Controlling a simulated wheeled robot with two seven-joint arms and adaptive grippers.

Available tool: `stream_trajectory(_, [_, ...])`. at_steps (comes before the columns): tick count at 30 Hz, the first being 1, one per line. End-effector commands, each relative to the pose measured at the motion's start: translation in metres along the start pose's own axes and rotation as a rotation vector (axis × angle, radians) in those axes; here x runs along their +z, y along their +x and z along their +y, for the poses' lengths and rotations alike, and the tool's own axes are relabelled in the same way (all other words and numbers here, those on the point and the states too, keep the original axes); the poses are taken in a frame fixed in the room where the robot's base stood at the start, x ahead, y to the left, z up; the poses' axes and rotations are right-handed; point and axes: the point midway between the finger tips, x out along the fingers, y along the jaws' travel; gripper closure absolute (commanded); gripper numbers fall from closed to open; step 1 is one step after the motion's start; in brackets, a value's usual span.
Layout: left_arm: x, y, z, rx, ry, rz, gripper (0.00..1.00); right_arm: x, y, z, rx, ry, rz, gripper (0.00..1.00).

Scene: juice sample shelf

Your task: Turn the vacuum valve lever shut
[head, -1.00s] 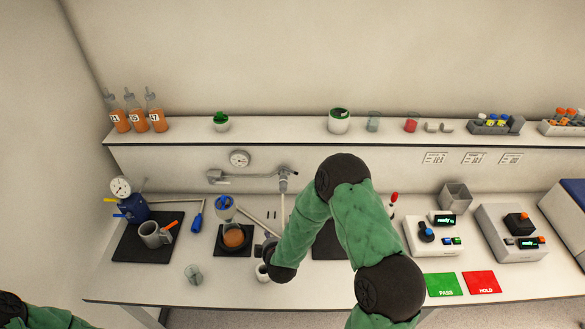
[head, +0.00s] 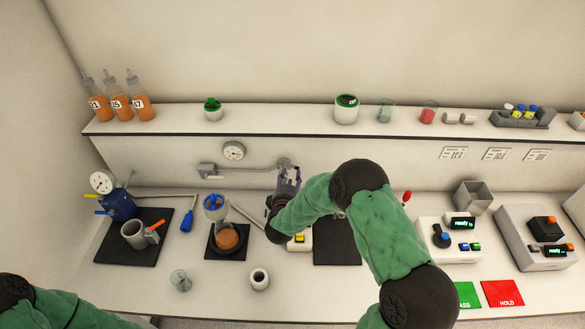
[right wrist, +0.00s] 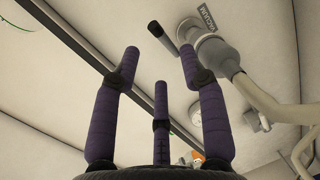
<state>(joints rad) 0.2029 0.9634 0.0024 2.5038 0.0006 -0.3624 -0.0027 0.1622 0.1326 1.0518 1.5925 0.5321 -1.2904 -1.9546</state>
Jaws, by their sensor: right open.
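The vacuum valve (head: 283,163) sits at the right end of a grey pipe on the wall under the shelf. In the right wrist view its pale body (right wrist: 215,60) shows beside a VACUUM label (right wrist: 207,16), with a dark bar that looks like the lever (right wrist: 162,37) sticking out to the left. My right gripper (head: 289,178) is open just in front of and below the valve, its fingers pointing up at it. In the right wrist view the lever appears between the spread fingertips (right wrist: 160,65); I cannot tell whether any finger touches it. My left gripper is out of view.
The wall pipe (head: 240,169) runs left below a round gauge (head: 233,151). The shelf edge (head: 330,134) is just above the valve. Below on the bench are a flask with orange liquid (head: 228,238), a white cup (head: 259,279) and a dark mat (head: 337,250).

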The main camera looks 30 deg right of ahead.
Motion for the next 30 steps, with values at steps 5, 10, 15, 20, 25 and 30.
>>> stream_trajectory(5, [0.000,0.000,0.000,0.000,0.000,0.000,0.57,0.001,0.032,-0.001,-0.001,0.001,-0.002,0.57])
stream_trajectory(10, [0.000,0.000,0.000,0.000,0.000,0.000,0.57,0.001,0.051,-0.001,-0.002,0.002,-0.001,0.57])
stream_trajectory(15, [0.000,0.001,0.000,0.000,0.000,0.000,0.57,0.000,0.060,-0.001,-0.002,0.001,0.001,0.57])
stream_trajectory(20, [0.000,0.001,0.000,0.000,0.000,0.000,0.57,0.000,0.061,-0.001,-0.002,0.001,0.001,0.57])
stream_trajectory(25, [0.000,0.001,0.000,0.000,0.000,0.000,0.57,0.000,0.061,-0.001,-0.002,0.001,0.001,0.71])
stream_trajectory(30, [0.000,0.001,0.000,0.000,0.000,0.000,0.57,0.000,0.061,-0.001,-0.002,0.001,0.001,1.00])
